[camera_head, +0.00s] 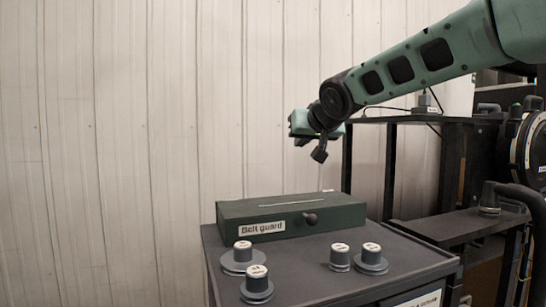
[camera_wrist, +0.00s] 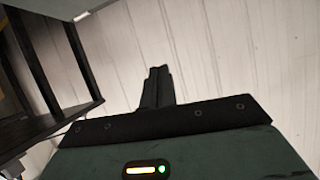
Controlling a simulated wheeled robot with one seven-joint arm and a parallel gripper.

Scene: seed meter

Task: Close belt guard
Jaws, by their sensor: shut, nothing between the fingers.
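The belt guard (camera_head: 340,213) is a dark green box with a white "Belt guard" label on its front and a dark round knob (camera_head: 310,219). It sits at the back of a dark cabinet top. A pale line runs along its top face. From this view I cannot tell whether it is fully shut. My gripper (camera_head: 319,153) hangs in the air above the guard, apart from it. In the wrist view, my gripper's fingers (camera_wrist: 157,86) are together with nothing between them, in front of the wall.
Several weights with pale caps stand on the cabinet top (camera_head: 304,264), in front of the guard, including one at left (camera_head: 243,257) and one at right (camera_head: 371,260). A dark shelf frame (camera_head: 390,165) and machinery stand at right. A pale panelled wall (camera_head: 120,130) is behind.

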